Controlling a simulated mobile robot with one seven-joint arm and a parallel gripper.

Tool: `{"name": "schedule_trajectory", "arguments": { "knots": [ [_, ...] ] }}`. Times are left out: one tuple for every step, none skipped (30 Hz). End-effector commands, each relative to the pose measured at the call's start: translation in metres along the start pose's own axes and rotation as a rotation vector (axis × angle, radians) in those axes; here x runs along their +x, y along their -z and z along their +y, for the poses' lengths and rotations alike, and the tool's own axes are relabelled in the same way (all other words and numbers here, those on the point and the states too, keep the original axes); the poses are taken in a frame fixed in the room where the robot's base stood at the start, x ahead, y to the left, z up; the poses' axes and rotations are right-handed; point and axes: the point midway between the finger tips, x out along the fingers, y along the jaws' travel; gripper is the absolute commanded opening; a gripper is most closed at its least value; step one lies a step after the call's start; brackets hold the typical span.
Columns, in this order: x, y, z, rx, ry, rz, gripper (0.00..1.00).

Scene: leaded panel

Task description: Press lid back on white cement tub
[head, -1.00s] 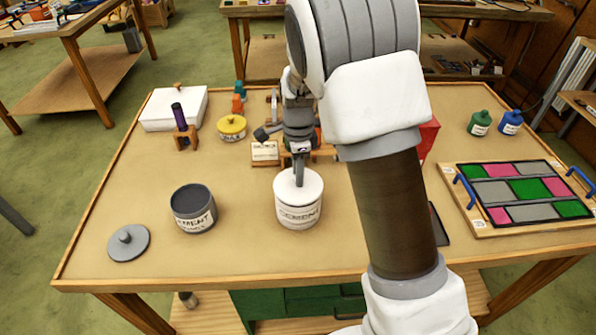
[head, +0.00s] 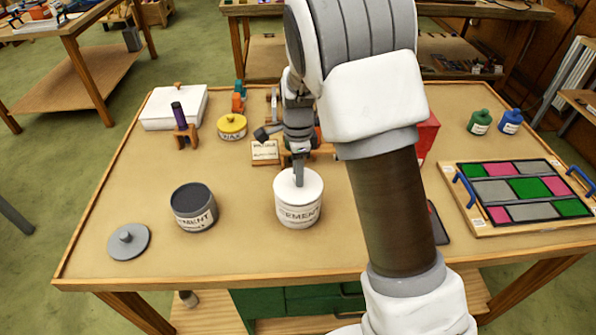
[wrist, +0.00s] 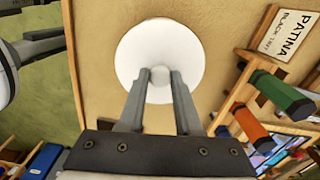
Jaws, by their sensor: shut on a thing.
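The white cement tub (head: 299,215) stands upright near the front middle of the table, with its label facing me. The white lid (head: 312,184) sits level on top of the tub; any small gap at the rim is too fine to tell. In the wrist view the round lid (wrist: 183,45) covers the tub's mouth from above. My gripper (head: 298,180) points down over the lid. In the wrist view, my gripper's fingers (wrist: 159,82) are shut on the lid's small knob (wrist: 160,76).
An open grey cement tub (head: 195,208) stands to the left, its grey lid (head: 128,242) flat on the table beside it. A leaded glass panel (head: 520,190) lies at right. A yellow wax tin (head: 232,126) and a patina sign (head: 265,152) stand behind. The table front is clear.

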Motion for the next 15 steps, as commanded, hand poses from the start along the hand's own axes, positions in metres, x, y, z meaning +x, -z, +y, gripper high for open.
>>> {"name": "schedule_trajectory", "arguments": {
  "knots": [
    [-0.0004,0.0000,0.0001,0.000,-0.001,0.000,0.00],
    [-0.0003,0.0000,0.0001,0.000,-0.001,0.000,0.00],
    [0.0000,0.0000,0.0001,0.000,-0.001,0.000,0.00],
    [0.0002,0.0000,0.0001,0.000,-0.001,0.000,0.00],
    [0.0003,0.0000,0.0001,0.000,-0.001,0.000,0.00],
    [0.0004,0.0000,0.0001,0.000,0.000,0.000,0.00],
    [0.0003,0.0000,0.0001,0.000,0.000,0.000,0.00],
    [0.0004,0.0000,0.0001,0.000,0.000,0.000,0.00],
    [0.0003,0.0000,0.0001,0.000,0.000,0.000,0.00],
    [0.0003,0.0000,0.0001,0.000,0.000,0.000,0.00],
    [0.0003,0.0000,0.0001,0.000,0.000,0.000,0.00],
    [0.0003,0.0000,0.0000,0.000,0.000,0.000,0.00],
    [0.0003,0.0000,0.0000,0.000,0.000,0.000,0.35],
    [0.0002,0.0000,0.0000,0.000,0.000,0.000,0.40],
    [0.0002,0.0000,0.0000,0.000,0.000,0.000,0.47]
  ]
}}
